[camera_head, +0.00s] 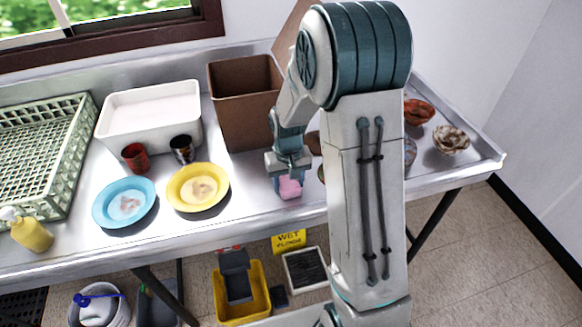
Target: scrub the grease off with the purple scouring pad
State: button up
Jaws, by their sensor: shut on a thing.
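My gripper (288,177) points down over the steel table, right of the yellow plate and in front of the brown box. It is shut on a pinkish-purple pad (290,189), which shows below the fingers at or just above the tabletop; I cannot tell if it touches. The yellow plate (178,203) has a brownish smear in its middle. The blue plate (101,211), left of it, also has a reddish-brown smear. Both plates lie flat, apart from the pad.
A white tub (150,120), a brown box (240,110), a red cup (135,157) and a dark cup (182,149) stand behind the plates. A green rack (62,165) and a yellow bottle (32,233) are left. Bowls (451,139) are right. My arm hides part of the table.

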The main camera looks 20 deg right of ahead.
jog(key=r, duration=0.1)
jog(key=r+p, duration=0.1)
jog(key=r, duration=0.1)
jog(key=shift+s+p, duration=0.3)
jog(key=shift+r+p, duration=1.7)
jog(key=shift+r, duration=0.85)
